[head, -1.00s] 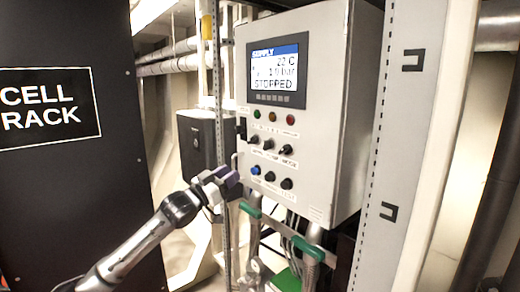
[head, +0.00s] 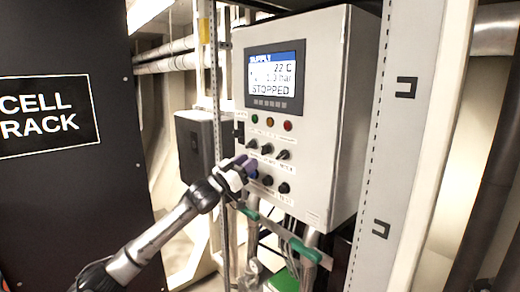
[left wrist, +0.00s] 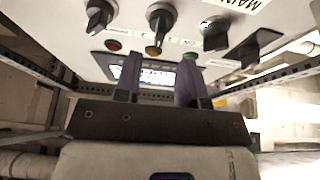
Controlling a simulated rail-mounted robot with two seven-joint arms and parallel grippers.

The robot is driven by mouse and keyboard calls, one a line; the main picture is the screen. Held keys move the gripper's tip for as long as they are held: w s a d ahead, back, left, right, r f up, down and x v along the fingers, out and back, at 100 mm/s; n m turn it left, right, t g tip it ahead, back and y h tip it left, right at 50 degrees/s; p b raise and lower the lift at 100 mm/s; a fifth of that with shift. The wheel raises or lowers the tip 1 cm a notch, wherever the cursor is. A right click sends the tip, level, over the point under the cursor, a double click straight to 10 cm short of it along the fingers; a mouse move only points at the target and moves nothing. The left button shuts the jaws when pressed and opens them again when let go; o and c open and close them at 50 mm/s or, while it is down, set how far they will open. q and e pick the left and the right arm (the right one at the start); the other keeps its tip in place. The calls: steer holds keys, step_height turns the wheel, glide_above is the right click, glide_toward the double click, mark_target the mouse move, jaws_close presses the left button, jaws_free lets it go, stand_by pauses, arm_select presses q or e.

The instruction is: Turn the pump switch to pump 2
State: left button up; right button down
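The control panel (head: 325,110) carries a row of black rotary switches. The middle one (head: 266,148) looks like the pump switch, but its small label is too blurred to be sure. My left gripper (head: 249,164) is just below and left of this switch, close to the panel face. In the left wrist view the panel appears upside down; my two purple fingers (left wrist: 160,63) are apart with nothing between them. The middle switch (left wrist: 159,20) lies beyond the gap, apart from the fingertips. Its exact pointer setting is unclear. My right gripper is not in view.
The display (head: 275,76) reads STOPPED. Green, orange and red lamps (head: 270,122) sit above the switches; a lower row holds a blue button and black knobs (head: 284,188). Green-handled valves (head: 306,250) are below. A black cell rack (head: 110,190) stands left.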

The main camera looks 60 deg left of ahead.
mark_target(265, 150)
arm_select(q)
steer(key=shift+p+x, duration=1.65)
steer(key=shift+x, duration=1.25)
steer(key=shift+c, duration=0.4)
steer(key=shift+s+f, duration=0.1)
jaws_close()
